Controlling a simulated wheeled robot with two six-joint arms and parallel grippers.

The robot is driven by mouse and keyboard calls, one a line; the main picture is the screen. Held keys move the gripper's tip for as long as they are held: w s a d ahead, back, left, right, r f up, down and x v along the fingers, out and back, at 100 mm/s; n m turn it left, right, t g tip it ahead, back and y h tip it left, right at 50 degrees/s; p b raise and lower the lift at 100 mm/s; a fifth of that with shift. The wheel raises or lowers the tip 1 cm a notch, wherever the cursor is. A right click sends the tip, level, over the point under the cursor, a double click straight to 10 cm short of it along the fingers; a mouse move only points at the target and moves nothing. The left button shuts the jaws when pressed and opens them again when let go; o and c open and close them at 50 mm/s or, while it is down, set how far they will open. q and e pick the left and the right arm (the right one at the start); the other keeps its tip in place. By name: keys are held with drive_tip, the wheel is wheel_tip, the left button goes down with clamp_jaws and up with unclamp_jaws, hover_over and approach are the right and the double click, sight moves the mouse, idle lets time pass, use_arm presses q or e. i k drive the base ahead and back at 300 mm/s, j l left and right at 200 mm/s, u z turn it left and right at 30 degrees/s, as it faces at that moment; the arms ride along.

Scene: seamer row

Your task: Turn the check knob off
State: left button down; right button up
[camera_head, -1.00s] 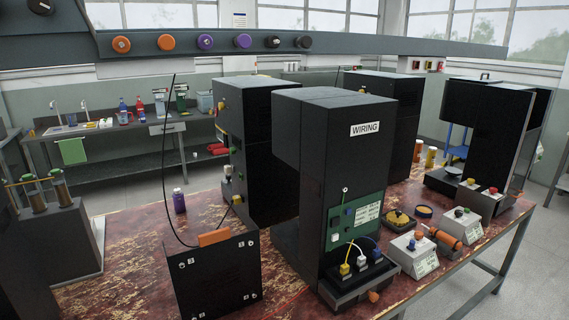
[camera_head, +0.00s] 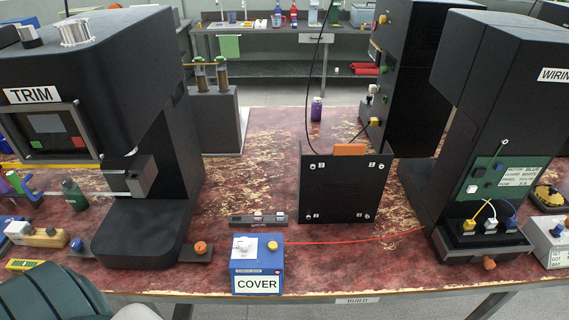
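I cannot find a knob labelled check in view. Neither of my grippers shows.
The black TRIM machine (camera_head: 110,60) stands left and the WIRING machine (camera_head: 485,90) right. A black panel (camera_head: 342,190) stands upright between them. A red wire (camera_head: 350,240) crosses the worn red tabletop (camera_head: 262,190). A dark green rounded object (camera_head: 50,292) fills the lower left corner.

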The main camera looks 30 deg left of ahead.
sight(244, 243)
drive_tip(key=k+j+u, duration=0.15)
drive_tip(key=u, duration=0.9)
